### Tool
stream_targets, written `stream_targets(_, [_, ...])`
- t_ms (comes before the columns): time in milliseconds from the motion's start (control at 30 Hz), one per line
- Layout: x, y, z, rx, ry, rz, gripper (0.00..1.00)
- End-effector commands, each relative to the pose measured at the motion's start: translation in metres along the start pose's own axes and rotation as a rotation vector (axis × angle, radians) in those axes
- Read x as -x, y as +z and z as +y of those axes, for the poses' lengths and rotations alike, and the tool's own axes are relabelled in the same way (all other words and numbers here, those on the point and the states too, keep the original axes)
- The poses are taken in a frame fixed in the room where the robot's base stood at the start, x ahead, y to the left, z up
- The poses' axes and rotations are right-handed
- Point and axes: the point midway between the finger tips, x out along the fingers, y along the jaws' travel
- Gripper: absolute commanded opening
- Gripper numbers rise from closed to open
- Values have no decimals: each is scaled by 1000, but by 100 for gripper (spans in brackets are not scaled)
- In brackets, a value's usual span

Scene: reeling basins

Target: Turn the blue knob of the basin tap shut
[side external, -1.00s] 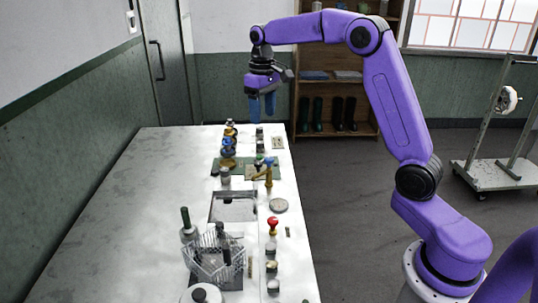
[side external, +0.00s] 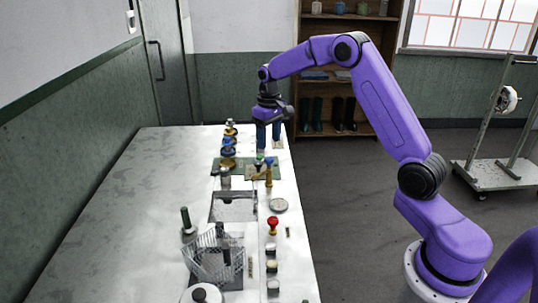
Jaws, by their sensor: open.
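A brass tap (side external: 257,177) stands upright at the far side of the sunken basin (side external: 221,211) in the white counter. A small blue knob (side external: 269,161) shows at the top of the tap, with a small green part (side external: 259,157) just left of it. My gripper (side external: 268,144) points down with its two blue fingers apart and empty. In the picture the fingers are just above the blue knob; whether they are over it or behind it in depth I cannot tell. The angle of the knob is too small to read.
A blue and yellow stacked fitting (side external: 229,147) stands left of my gripper. A wire basket (side external: 212,262) and a green-necked bottle (side external: 187,222) stand front left. The counter's left side is clear.

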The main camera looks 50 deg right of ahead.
Motion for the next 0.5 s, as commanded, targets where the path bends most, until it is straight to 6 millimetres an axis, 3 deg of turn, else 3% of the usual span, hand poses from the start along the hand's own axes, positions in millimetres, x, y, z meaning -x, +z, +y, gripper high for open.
stream_targets(200, [-39,1,0,0,0,-4,59])
stream_targets(500, [-64,0,0,0,0,-1,59])
